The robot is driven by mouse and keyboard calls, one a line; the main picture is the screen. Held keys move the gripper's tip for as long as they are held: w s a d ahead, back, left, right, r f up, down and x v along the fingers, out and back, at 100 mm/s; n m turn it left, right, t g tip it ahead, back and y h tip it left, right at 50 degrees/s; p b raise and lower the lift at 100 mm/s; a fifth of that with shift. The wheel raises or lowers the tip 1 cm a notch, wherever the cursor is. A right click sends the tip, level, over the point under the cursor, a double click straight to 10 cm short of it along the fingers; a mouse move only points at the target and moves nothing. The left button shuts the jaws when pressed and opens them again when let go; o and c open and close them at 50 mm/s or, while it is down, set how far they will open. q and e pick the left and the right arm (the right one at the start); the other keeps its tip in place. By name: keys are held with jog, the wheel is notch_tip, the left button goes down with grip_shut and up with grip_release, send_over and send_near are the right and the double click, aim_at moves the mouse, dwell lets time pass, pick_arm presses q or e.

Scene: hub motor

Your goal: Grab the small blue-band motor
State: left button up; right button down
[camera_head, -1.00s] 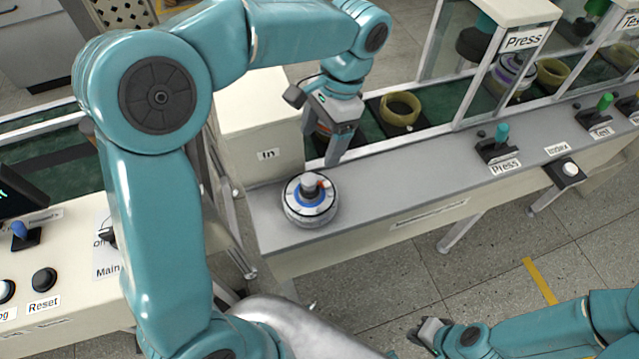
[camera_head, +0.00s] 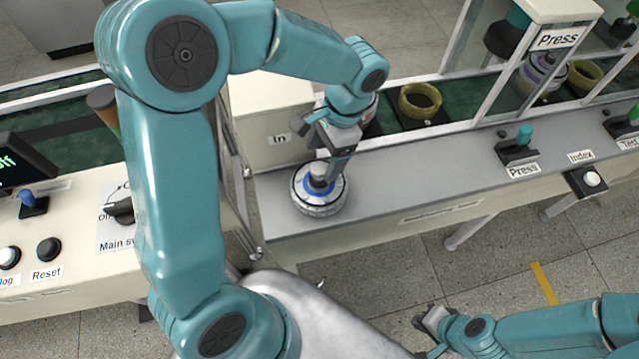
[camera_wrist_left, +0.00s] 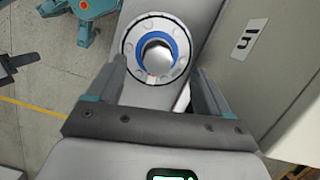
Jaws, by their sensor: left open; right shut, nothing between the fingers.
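The small blue-band motor (camera_head: 318,194) is a silvery round disc with a blue ring and a grey centre hub. It sits on the grey shelf at the left end of the conveyor station. My left gripper (camera_head: 332,172) is open just above the motor's hub in the head view. In the left wrist view the motor (camera_wrist_left: 157,30) shows ahead, between and beyond the two fingers (camera_wrist_left: 160,75); I see no contact. My right gripper (camera_head: 428,325) is at the lower right over the floor, away from the motor, shut and empty.
A white box labelled "In" (camera_head: 270,137) stands behind the motor. A yellow ring part (camera_head: 421,100) sits on the conveyor to the right. The grey shelf (camera_head: 430,170) is clear right of the motor up to the Press lever (camera_head: 520,142). A control panel stands at left.

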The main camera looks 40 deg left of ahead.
aim_at(320, 167)
pick_arm(q)
jog(key=shift+s+f, duration=0.2)
jog(key=shift+f, duration=0.2)
jog(key=x, duration=0.5)
jog(key=shift+s+f+p, duration=0.15)
jog(key=shift+f+p, duration=0.05)
jog(key=shift+p, duration=0.1)
grip_shut()
